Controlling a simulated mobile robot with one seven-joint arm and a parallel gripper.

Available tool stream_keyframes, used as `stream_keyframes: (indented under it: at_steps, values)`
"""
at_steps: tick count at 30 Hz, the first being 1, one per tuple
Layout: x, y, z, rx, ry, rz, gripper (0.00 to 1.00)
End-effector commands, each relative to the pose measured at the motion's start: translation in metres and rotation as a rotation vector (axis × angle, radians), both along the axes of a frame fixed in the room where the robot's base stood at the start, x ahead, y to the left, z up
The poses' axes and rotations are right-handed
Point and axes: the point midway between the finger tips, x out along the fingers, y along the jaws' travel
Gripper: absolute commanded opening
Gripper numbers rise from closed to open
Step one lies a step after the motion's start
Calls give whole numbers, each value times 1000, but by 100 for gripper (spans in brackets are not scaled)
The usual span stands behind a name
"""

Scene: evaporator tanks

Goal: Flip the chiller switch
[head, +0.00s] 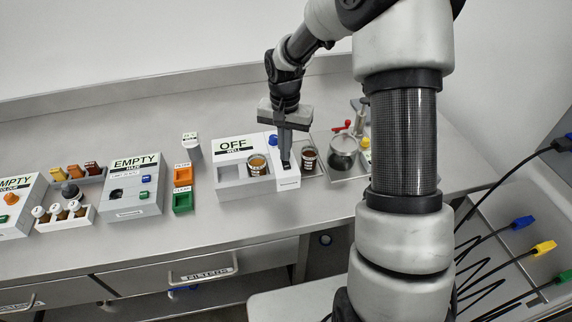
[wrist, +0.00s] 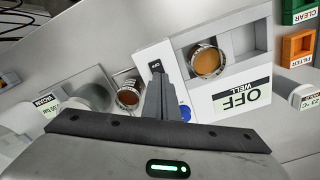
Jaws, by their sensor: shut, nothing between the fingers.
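The chiller unit is a white box (head: 236,187) with a sign (head: 234,146) reading "OFF" and "WELL". The sign shows upside down in the wrist view (wrist: 243,98). A black rocker switch (wrist: 156,67) sits on the raised panel at the box's right end in the head view. My gripper (head: 286,158) points down over that panel, with its fingers shut and empty. In the wrist view the fingertips (wrist: 157,78) are right at the switch; I cannot tell whether they touch it. A blue knob (head: 273,140) is beside the fingers. A cup of amber liquid (head: 257,165) sits in the box's well.
A second cup (head: 309,159) stands just right of the box, near a glass flask (head: 343,152) with a red valve. Orange (head: 182,177) and green (head: 183,202) bins and a grey "EMPTY" box (head: 133,187) are to the left. The counter front is clear.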

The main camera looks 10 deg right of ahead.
Motion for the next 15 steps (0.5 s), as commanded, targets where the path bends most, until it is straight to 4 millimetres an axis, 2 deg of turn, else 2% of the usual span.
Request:
stream_keyframes:
  at_steps: [15]
  values:
    - [0,0,-5,0,1,0,0]
